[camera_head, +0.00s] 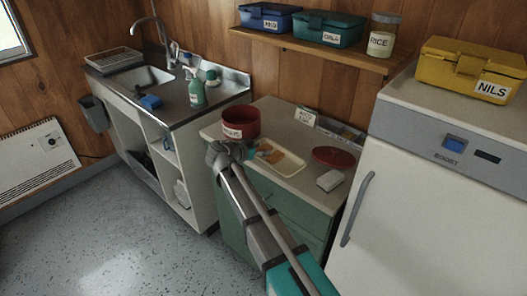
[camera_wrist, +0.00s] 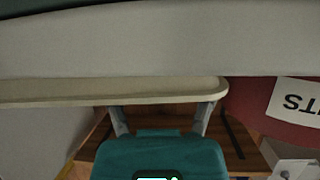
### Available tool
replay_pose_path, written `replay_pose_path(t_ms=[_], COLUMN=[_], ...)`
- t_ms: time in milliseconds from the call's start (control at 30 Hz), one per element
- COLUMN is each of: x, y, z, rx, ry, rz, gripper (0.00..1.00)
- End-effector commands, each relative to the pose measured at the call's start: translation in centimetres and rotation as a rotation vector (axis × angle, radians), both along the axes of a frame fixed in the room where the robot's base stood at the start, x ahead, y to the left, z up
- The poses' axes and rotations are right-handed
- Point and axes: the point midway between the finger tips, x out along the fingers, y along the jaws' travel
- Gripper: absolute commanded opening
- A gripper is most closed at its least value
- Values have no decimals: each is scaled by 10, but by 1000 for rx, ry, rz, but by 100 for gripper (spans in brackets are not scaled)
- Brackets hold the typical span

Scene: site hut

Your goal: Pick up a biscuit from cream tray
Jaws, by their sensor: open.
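The cream tray (camera_head: 290,169) lies on the worktop of the green cabinet. Small orange-brown shapes (camera_head: 272,157), which look like biscuits, lie in it, partly behind my gripper. My gripper (camera_head: 257,150) is at the left end of the tray. In the wrist view my gripper (camera_wrist: 162,108) is open, its two fingers apart with nothing seen between them. The pale rim of the cream tray (camera_wrist: 60,97) runs across just beyond the fingertips there. No biscuit shows in the wrist view. I cannot tell whether the fingers touch the tray.
A red tin (camera_head: 240,124) stands close behind my gripper, also at the right in the wrist view (camera_wrist: 248,105). A red lid (camera_head: 333,156), a white block (camera_head: 330,180) and a small sign (camera_head: 304,118) are on the worktop. The fridge (camera_head: 435,190) stands to the right.

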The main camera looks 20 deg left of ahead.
Motion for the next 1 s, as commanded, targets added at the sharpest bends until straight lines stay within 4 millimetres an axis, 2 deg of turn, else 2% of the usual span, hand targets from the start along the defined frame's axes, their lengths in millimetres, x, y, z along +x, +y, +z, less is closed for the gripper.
replay_pose_path(t_ms=[267,500,1000], x=[0,-1,-1], y=[0,1,1], z=[0,0,4], rx=[0,0,0], ry=[0,0,0], rz=[0,1,1], gripper=[69,26,25])
